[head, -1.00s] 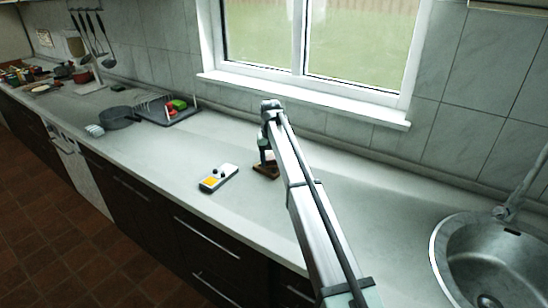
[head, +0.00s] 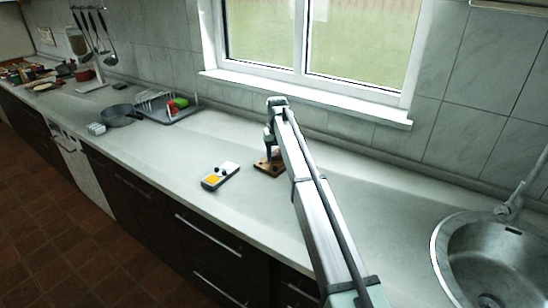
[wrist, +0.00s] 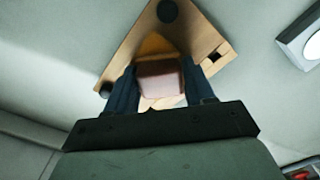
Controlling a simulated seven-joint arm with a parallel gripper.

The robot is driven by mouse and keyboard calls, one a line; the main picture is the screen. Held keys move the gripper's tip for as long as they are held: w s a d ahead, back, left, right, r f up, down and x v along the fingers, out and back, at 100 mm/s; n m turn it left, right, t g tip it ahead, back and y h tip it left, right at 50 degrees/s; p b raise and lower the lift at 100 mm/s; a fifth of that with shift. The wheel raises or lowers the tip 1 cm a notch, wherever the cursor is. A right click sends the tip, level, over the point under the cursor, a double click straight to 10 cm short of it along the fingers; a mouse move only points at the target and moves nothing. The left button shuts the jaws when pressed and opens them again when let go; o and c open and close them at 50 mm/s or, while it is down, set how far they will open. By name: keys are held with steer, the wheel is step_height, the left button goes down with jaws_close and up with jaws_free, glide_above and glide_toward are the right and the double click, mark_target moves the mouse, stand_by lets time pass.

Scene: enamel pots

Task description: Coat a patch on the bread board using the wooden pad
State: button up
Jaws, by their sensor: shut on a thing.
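The bread board (head: 264,168) is a small brown wooden board on the counter, partly hidden by my arm. In the wrist view the board (wrist: 203,38) is pale wood, with dark round knobs near its corners and a dark notch at its right. My gripper (head: 272,150) points down over the board. In the wrist view my gripper (wrist: 162,88) is shut on the wooden pad (wrist: 160,80), a pinkish-brown block. A yellow-orange area (wrist: 154,44) shows just beyond the pad, seemingly on the board. I cannot tell whether the pad touches the board.

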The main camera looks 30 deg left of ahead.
steer(key=shift+w+d, duration=0.1)
steer(key=shift+w, duration=2)
steer(key=shift+r, duration=0.1)
steer(key=shift+r, duration=2.9)
steer(key=shift+r, duration=0.1)
step_height(320, 180, up, 3)
steer(key=shift+f, duration=0.1)
